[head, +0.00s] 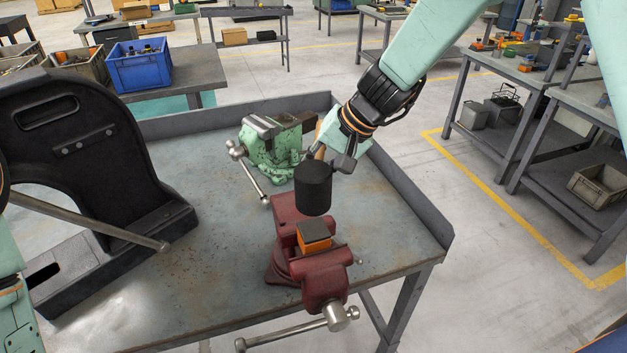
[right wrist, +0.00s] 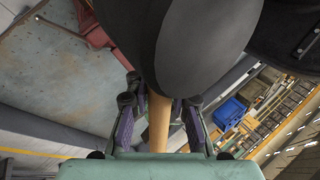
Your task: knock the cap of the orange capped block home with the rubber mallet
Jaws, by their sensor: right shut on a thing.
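The orange capped block (head: 314,242) sits in the jaws of the red vise (head: 325,277) near the front right of the bench, its dark cap (head: 313,231) on top. My right gripper (head: 335,150) is shut on the wooden handle of the rubber mallet. The mallet's black head (head: 313,188) hangs above the block, apart from it, a little way up. In the right wrist view the mallet's handle (right wrist: 159,122) runs between the fingers of my right gripper (right wrist: 160,105), and the black head fills the top. My left gripper is not in view.
A green vise (head: 270,145) stands behind the red one, its bar handle pointing forward. The black arbor press (head: 85,150) with a long steel lever stands at the left. A raised lip (head: 410,205) edges the bench. The bench surface (head: 215,240) between press and red vise is clear.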

